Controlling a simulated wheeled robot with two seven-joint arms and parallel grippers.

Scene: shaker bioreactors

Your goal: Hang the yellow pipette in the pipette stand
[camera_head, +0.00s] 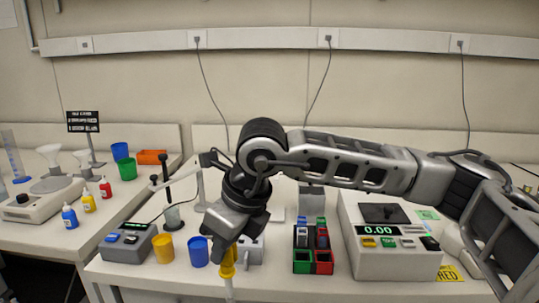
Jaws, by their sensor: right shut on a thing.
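My right gripper (229,248) comes in from the right on its arm and points down over the front of the middle table. It is shut on the yellow pipette (228,268), whose yellow body shows below the fingers with a pale shaft running down to the table's front edge. The upper part of the pipette is hidden by the gripper. An upright pale post (200,185) with a dark top and side arms stands behind and left of the gripper; I cannot tell for certain that it is the pipette stand. My left gripper is not in view.
A yellow cup (163,248) and a blue cup (198,251) stand just left of the gripper. A grey device (128,243) is further left. A rack with green and red bins (303,262) and a balance (395,262) are to the right. A white object behind the gripper is partly hidden.

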